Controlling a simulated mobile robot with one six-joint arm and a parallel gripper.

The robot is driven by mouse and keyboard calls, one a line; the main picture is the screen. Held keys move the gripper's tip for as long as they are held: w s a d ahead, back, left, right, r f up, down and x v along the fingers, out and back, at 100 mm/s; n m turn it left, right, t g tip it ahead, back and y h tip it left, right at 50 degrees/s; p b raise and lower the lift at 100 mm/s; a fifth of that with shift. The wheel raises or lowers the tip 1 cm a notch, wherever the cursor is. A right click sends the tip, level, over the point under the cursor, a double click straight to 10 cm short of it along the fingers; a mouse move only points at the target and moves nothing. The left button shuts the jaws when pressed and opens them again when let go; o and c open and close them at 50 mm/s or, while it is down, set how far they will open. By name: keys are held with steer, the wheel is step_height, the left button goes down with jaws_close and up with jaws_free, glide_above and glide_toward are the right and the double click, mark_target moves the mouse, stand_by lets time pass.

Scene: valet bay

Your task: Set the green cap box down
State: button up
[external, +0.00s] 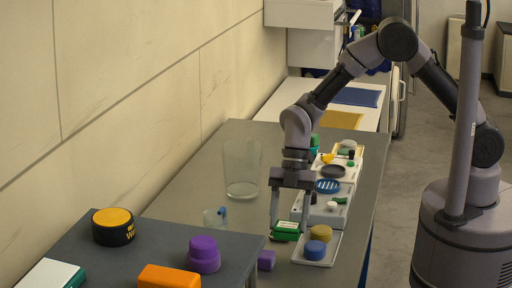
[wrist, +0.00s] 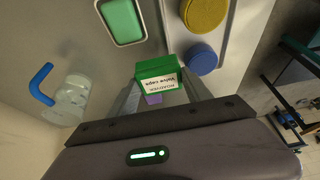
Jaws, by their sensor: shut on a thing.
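The green cap box (external: 286,232) has a white label reading "Valve caps", which shows upside down in the wrist view (wrist: 157,74). My gripper (external: 290,224) points down and is shut on the box, one finger on each side. The box is over the grey table, just left of a pale tray (external: 313,258) holding a blue round piece (external: 315,250) and a yellow round piece (external: 321,233). I cannot tell whether the box's underside touches the table.
A purple piece (external: 266,260) is close by. A tall clear container (external: 242,170) stands farther back. A white-rimmed green piece (wrist: 123,20) lies beyond the box in the wrist view.

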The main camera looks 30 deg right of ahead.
mark_target(275, 234)
steer(key=a, duration=0.1)
steer(key=w, duration=0.1)
steer(key=a, duration=0.1)
steer(key=shift+w+a+f, duration=0.25)
steer(key=shift+w+a, duration=0.05)
steer(key=shift+a, duration=0.05)
step_height(275, 234, down, 4)
steer(key=shift+a+r+b, duration=0.1)
steer(key=shift+r+b, duration=0.15)
steer(key=shift+b, duration=0.4)
steer(key=shift+f, duration=0.1)
steer(key=o, duration=1.4)
steer(key=shift+c, duration=0.2)
